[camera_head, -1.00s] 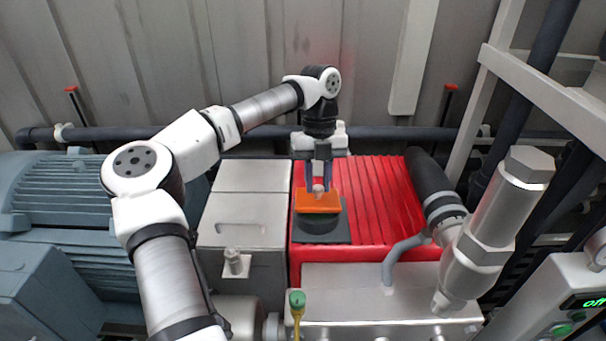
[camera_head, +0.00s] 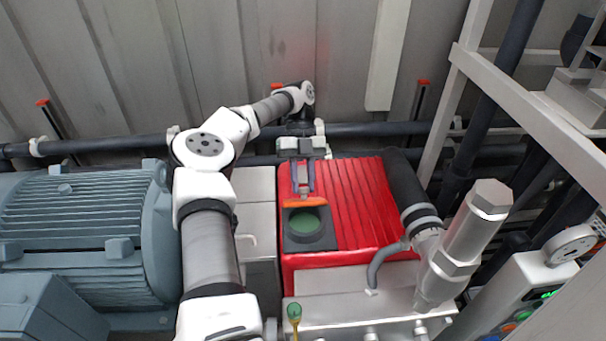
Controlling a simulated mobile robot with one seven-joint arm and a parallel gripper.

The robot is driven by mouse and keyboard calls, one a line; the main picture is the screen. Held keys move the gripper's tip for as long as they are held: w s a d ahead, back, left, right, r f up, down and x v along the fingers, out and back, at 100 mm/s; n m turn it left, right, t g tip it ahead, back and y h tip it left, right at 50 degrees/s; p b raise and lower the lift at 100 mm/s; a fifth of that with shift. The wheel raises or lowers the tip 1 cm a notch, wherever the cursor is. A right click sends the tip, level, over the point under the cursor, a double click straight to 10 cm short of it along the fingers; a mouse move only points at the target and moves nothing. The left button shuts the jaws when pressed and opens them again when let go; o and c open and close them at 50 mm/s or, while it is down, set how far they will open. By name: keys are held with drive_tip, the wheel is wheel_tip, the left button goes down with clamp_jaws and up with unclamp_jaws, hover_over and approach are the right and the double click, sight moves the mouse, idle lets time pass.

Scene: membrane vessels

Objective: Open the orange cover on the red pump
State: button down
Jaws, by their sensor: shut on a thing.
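The red pump (camera_head: 362,205) is a ribbed red block right of the middle. The orange cover (camera_head: 305,202) is at the back edge of a dark square plate (camera_head: 297,244) on the pump's left part. The cover is tilted up and shows as a thin strip. In front of it a round dark port with a green inside (camera_head: 305,223) lies uncovered. My gripper (camera_head: 303,190) points down behind the port, its fingers shut on the orange cover. The exact grip point is small and hard to make out.
A grey finned motor (camera_head: 85,235) stands at the left. A silver cylinder (camera_head: 470,235) and a dark pipe (camera_head: 413,190) rise right of the pump. A green-topped yellow stick (camera_head: 294,313) is in front. A metal frame (camera_head: 520,95) stands at the right.

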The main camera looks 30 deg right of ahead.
drive_tip(key=shift+w, duration=0.15)
idle(0.4)
drive_tip(key=c, duration=1.2)
unclamp_jaws()
drive_tip(key=shift+o, duration=0.2)
drive_tip(key=shift+f, duration=0.1)
